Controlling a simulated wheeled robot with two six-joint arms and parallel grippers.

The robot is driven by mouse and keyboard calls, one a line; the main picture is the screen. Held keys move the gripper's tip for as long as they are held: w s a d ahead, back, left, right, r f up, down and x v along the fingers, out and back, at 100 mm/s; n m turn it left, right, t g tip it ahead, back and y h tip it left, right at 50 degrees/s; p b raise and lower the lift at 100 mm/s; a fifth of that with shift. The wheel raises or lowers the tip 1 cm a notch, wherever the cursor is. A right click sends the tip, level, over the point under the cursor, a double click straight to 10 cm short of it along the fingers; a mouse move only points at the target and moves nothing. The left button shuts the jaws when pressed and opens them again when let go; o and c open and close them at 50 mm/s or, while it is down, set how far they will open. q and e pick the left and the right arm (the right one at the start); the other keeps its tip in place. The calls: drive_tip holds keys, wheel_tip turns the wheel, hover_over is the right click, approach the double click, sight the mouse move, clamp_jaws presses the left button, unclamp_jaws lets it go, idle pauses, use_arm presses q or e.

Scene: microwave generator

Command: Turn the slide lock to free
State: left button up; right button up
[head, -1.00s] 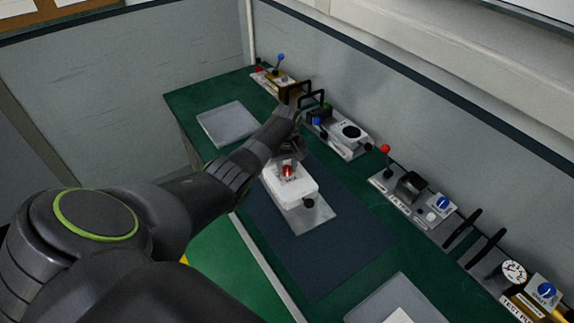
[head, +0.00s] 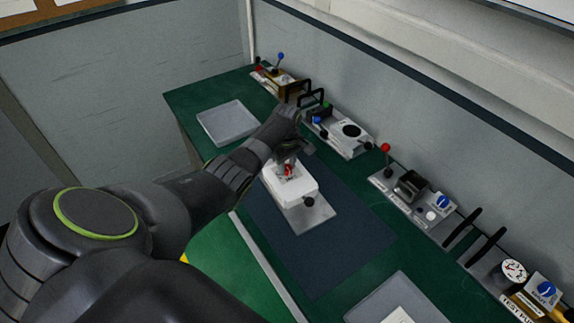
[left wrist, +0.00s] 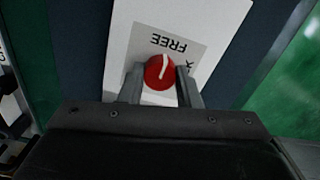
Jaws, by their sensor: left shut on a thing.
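The slide lock is a red round knob (left wrist: 159,72) with a white pointer line, on a white block (head: 301,190) standing on a grey plate (head: 306,218). In the left wrist view a grey label (left wrist: 172,50) beside the knob reads FREE, upside down. The white line points up and slightly right, towards the FREE lettering. My left gripper (left wrist: 160,82) is shut on the red knob, one finger on each side; in the head view it comes down on the knob (head: 288,169) from above. My right gripper is not in view.
The block stands on a dark blue mat (head: 340,248) on the green bench. Fixtures with levers and knobs line the wall, including a red-topped lever (head: 385,149). A grey tray (head: 228,123) lies at the far left and another (head: 372,308) at the front.

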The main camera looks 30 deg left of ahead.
sight(287, 167)
use_arm(q)
drive_tip(key=o, duration=1)
drive_tip(key=shift+r+b, duration=0.5)
drive_tip(key=shift+r, duration=8.25)
